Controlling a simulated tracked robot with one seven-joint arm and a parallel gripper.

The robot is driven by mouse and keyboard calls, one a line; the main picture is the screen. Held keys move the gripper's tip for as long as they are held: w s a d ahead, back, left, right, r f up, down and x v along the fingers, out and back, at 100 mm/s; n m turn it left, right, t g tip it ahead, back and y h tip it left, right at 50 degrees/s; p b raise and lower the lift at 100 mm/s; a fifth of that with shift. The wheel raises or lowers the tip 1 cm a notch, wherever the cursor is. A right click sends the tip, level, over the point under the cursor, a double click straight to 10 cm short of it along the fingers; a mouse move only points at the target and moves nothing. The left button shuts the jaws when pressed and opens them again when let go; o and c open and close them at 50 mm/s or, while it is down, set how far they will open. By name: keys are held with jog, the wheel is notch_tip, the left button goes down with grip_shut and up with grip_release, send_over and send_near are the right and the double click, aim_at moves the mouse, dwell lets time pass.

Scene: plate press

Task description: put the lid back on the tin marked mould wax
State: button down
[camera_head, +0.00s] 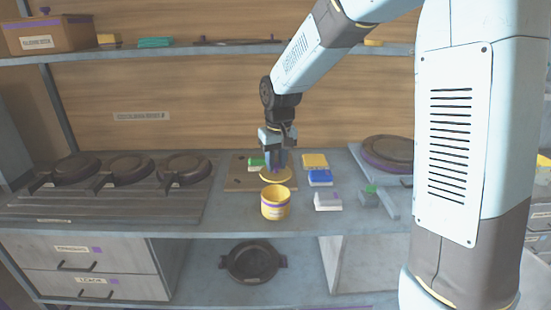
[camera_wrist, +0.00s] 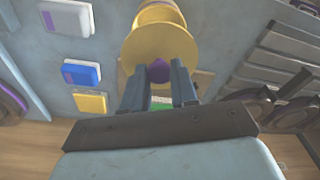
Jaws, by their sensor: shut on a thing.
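The yellow tin (camera_head: 275,205) with a purple band stands upright on the worktop near its front edge. Its top looks open; its marking is too small to read. In the wrist view the tin (camera_wrist: 160,14) is partly hidden behind the lid. The lid (camera_wrist: 157,40) is a round yellow disc with a purple knob (camera_wrist: 158,71). My gripper (camera_wrist: 159,80) is shut on the knob, one finger on each side. In the head view my gripper (camera_head: 276,163) points down and the lid (camera_head: 276,178) is just behind the tin, apart from it.
Yellow (camera_head: 314,160), blue (camera_head: 320,178) and pale (camera_head: 328,201) blocks lie right of the tin. A wooden board (camera_head: 237,183) with a green block (camera_head: 256,163) lies behind left. Dark round plates (camera_head: 120,172) fill the left; a round plate (camera_head: 388,152) sits at right.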

aim_at(276, 173)
jog(key=shift+f, duration=2.75)
jog(key=shift+s+f, duration=0.1)
jog(key=shift+s, duration=0.05)
dwell(0.4)
jog(key=shift+c, duration=1.6)
grip_release()
jog(key=shift+r, duration=3.5)
jog(key=shift+c, duration=0.4)
